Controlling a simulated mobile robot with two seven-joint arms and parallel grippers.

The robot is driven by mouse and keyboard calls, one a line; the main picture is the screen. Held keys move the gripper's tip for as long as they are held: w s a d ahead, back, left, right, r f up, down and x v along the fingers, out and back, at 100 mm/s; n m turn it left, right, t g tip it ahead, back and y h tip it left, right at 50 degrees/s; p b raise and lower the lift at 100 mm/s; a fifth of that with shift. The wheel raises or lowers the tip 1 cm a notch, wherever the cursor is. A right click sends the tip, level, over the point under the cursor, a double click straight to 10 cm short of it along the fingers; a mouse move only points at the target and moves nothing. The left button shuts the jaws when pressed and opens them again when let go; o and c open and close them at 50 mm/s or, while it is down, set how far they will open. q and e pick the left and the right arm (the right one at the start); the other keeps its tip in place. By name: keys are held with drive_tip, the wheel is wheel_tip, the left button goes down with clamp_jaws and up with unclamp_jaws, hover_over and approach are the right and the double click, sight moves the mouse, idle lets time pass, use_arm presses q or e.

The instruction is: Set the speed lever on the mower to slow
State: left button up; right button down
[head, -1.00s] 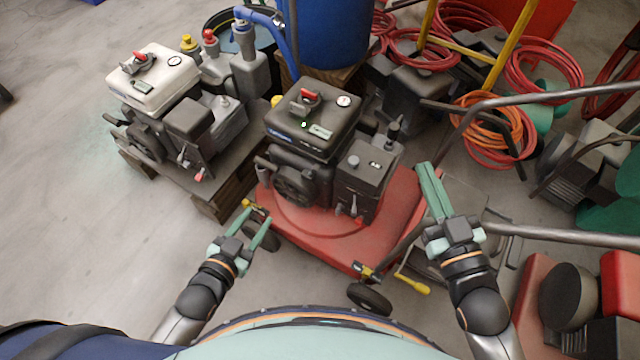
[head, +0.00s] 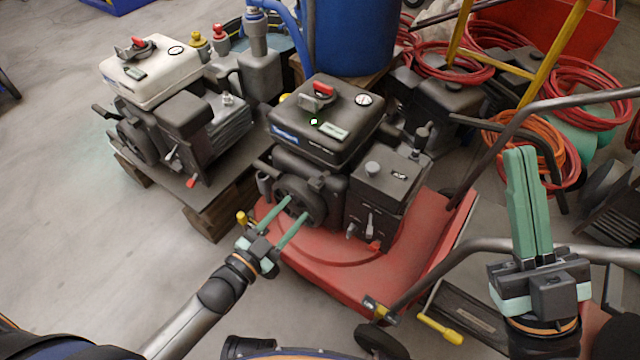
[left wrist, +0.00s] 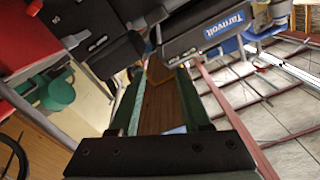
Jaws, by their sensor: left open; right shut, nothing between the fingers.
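The mower has a red deck (head: 340,265) and a black engine (head: 325,120) with a red switch on top. On the front of its right-hand block a grey lever (head: 369,224) and a small red-tipped part (head: 375,245) show; I cannot read any slow or fast marks. My left gripper (head: 297,208) is open and empty, before the engine's round starter housing (head: 300,198) and left of the grey lever. In the left wrist view its fingers (left wrist: 161,76) are apart, with the engine's blue label (left wrist: 224,24) beyond. My right gripper (head: 522,152) is shut and empty, pointing up, right of the mower.
A second engine with a white top (head: 150,75) stands on a pallet to the left. The mower's grey handle tube (head: 505,132) runs between it and my right gripper. A blue barrel (head: 355,35) and red hoses (head: 580,90) are behind. The floor (head: 60,160) at left is clear.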

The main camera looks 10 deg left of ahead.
sight(322, 178)
use_arm(q)
drive_tip(key=b+x, duration=0.3)
drive_tip(key=x, duration=0.6)
drive_tip(key=shift+w+f, duration=0.1)
drive_tip(key=shift+w+d, duration=0.25)
drive_tip(key=shift+w, duration=0.35)
drive_tip(key=shift+c, duration=0.3)
clamp_jaws()
